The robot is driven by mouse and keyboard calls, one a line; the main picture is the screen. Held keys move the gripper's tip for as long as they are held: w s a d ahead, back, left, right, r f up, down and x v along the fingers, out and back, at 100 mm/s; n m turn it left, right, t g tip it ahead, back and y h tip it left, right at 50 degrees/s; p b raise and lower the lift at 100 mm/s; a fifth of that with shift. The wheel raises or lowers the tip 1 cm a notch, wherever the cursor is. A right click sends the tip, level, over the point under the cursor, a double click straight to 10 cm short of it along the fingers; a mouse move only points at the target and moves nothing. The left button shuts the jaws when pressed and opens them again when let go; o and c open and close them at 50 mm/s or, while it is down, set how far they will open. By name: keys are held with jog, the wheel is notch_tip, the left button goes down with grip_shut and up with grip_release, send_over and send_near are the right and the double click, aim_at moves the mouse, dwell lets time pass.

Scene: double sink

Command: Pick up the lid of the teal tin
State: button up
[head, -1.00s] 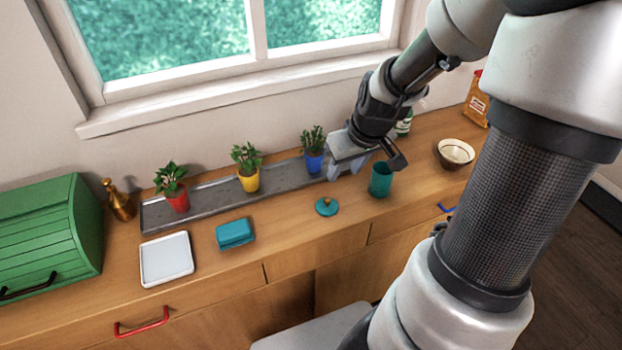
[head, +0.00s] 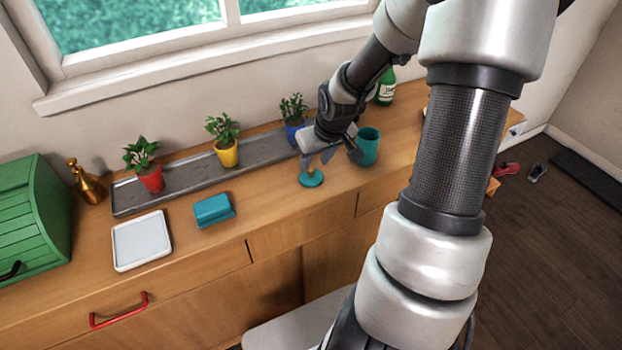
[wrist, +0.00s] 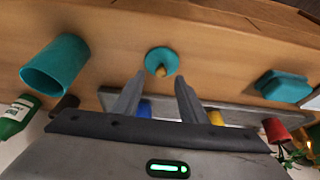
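The lid (head: 312,181) is a teal disc with a gold knob, lying flat on the wooden counter. It also shows in the wrist view (wrist: 155,54), just beyond my fingertips and roughly centred between them. The open teal tin (head: 369,146) stands upright to the right of the lid; in the wrist view the tin (wrist: 57,66) is at the left. My gripper (head: 317,161) is open and empty, close above the lid and apart from the tin. The fingers also show spread in the wrist view (wrist: 159,77).
A grey tray (head: 190,187) with red, yellow and blue plant pots runs behind. A teal block (head: 213,210) and a white plate (head: 141,241) lie left of the lid. A green bottle (head: 385,88) stands behind the tin. The counter between block and lid is clear.

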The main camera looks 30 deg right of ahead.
aim_at(311, 169)
jog(key=x, duration=0.3)
jog(key=shift+a+f+b, duration=0.1)
jog(key=shift+f+b, duration=0.1)
jog(key=shift+b, duration=0.15)
jog(key=shift+c, duration=0.2)
grip_shut()
jog(key=shift+r, duration=0.1)
